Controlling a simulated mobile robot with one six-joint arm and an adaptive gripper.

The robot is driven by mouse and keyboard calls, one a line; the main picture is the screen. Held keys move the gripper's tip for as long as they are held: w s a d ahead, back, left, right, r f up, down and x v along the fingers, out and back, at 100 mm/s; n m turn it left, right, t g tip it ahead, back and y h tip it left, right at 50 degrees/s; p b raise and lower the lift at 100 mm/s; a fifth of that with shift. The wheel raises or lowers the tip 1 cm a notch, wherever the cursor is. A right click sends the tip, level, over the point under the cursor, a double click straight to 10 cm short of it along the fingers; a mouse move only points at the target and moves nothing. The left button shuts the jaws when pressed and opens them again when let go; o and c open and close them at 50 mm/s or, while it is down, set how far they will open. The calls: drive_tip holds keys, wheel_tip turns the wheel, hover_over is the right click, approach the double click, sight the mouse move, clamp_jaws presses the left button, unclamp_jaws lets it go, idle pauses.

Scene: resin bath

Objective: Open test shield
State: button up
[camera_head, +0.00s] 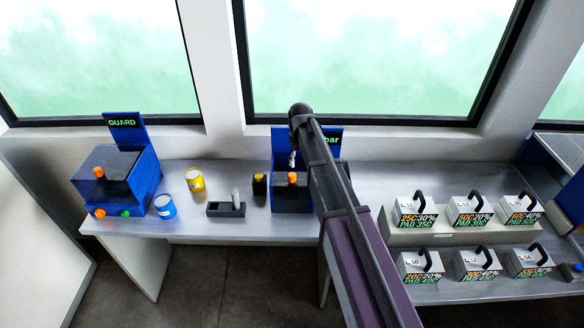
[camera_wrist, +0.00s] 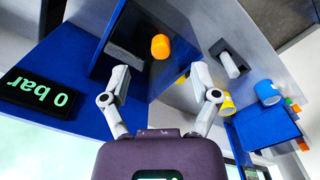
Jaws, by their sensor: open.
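The blue test station with the "0 bar" display (camera_wrist: 40,95) stands in the middle of the bench, partly hidden by my arm in the head view. Its dark shield (camera_wrist: 128,42) has an orange knob (camera_wrist: 160,46) and looks lowered over the blue body. The knob also shows in the head view (camera_head: 292,178). My gripper (camera_wrist: 160,77) is open and empty, its two fingers spread apart with the knob ahead of the gap between them. In the head view my gripper (camera_head: 292,158) is mostly hidden by the arm, just above and behind the knob.
A blue GUARD station (camera_head: 125,180) with its own orange knob stands at left. Several handled weights (camera_head: 418,210) fill the right bench.

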sight(292, 175)
drive_tip(key=shift+n, duration=0.6)
drive_tip(key=w, duration=0.1)
drive_tip(key=w+a+r, duration=0.1)
drive_tip(key=w+a+r+p, duration=0.1)
drive_tip(key=shift+w+a, duration=0.25)
drive_tip(key=shift+f, duration=0.15)
wheel_tip(292, 175, down, 13)
drive_tip(key=b, duration=1.3)
drive_tip(key=shift+f+b, duration=0.2)
drive_tip(key=shift+b, duration=0.15)
clamp_jaws()
